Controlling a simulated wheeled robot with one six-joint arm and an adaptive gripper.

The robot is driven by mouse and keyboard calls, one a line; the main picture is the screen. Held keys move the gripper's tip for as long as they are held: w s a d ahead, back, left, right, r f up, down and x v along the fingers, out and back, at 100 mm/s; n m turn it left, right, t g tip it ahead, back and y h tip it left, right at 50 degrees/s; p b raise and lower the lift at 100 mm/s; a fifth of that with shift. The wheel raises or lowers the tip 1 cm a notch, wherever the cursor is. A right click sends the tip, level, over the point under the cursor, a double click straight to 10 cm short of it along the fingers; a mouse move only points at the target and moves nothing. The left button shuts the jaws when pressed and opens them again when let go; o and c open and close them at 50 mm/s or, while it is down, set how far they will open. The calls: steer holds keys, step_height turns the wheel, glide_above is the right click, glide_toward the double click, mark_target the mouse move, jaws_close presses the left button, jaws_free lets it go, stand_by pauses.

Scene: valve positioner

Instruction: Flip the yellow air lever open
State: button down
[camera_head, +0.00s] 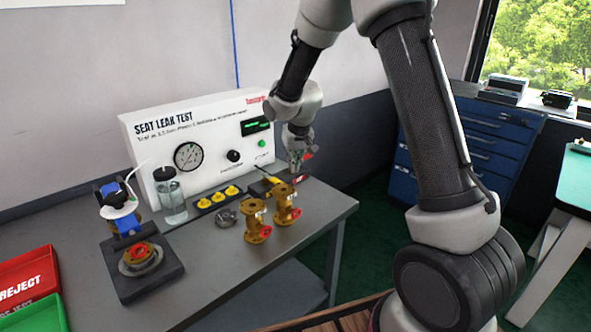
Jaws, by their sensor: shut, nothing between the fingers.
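The yellow air lever (268,178) shows as a small yellow bar at the right end of the bench, in front of the white SEAT LEAK TEST panel (205,140). It sits by a dark block, and its exact angle is too small to tell. My gripper (296,168) points down just to the right of the lever, close to the panel's right end. The gripper is shut and empty. I cannot tell whether its fingertips touch the lever.
A tray of yellow caps (217,197), a clear bottle (171,200) and a black fixture (143,262) are further left. The front of the bench (215,285) is clear.

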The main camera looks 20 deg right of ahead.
step_height(320, 180, up, 6)
steer(key=s+a, duration=0.1)
steer(key=a, duration=0.1)
steer(key=shift+r, duration=0.15)
